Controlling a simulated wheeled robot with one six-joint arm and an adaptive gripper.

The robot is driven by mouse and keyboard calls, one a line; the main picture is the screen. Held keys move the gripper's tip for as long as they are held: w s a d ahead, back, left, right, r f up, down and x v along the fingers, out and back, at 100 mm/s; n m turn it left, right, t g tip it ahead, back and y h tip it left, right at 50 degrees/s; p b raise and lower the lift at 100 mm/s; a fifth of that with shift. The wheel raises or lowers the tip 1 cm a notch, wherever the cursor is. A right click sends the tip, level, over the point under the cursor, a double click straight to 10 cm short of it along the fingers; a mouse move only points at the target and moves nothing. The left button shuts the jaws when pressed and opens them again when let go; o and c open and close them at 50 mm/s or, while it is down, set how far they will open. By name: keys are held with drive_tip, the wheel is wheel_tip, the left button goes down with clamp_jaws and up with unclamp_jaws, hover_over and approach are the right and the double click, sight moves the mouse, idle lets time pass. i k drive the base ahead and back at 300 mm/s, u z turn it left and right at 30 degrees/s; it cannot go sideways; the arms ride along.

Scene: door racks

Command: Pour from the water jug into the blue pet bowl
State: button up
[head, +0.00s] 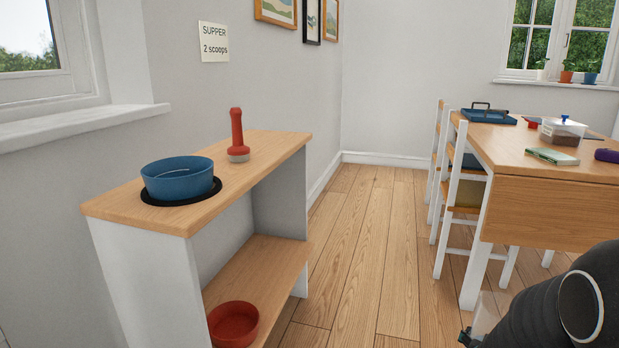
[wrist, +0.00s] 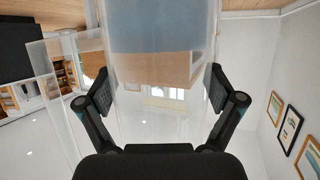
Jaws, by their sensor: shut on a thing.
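The blue pet bowl (head: 178,178) sits upright in a black-rimmed ring on top of the wooden stand, at the left of the head view. My gripper (wrist: 160,92) is shut on the clear water jug (wrist: 160,120), with one finger on each side of it. Bluish water shows in the part of the jug at the top of the wrist view. A pale, see-through part of the jug (head: 485,316) shows at the lower right of the head view, beside my dark arm. It is well apart from the bowl. Most of the jug is hidden there.
A red tool (head: 237,138) stands on the stand (head: 275,145) behind the bowl. A red bowl (head: 233,322) is on its lower shelf. A table (head: 540,208) with chairs (head: 443,200) stands at the right. Bare floor (head: 375,250) lies between.

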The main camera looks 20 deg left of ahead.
sight(180, 178)
drive_tip(key=z, duration=0.1)
drive_tip(key=i, duration=0.4)
drive_tip(key=u, duration=0.75)
drive_tip(key=i, duration=0.8)
drive_tip(key=u, duration=1.15)
drive_tip(key=i, duration=0.45)
drive_tip(key=u, duration=0.5)
drive_tip(key=k, duration=1.35)
drive_tip(key=z, duration=0.25)
